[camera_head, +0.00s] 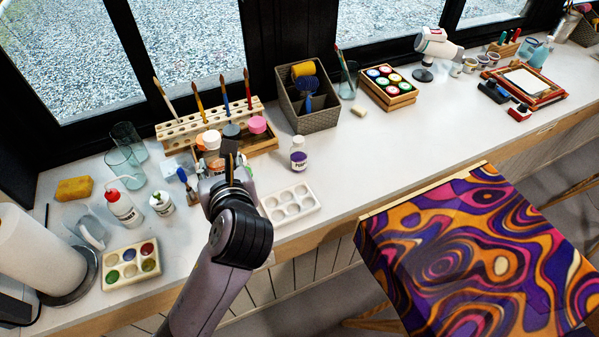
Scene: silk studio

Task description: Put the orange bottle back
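My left gripper (226,164) is at the front of this tray, just in front of the orange-capped bottle. The gripper and wrist hide the lower part of that bottle. Whether the fingers touch or hold it cannot be seen. My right gripper is not in view.
A brush rack (176,132) stands behind the tray. A purple-labelled bottle (298,154) and a white palette (291,205) are to the right.

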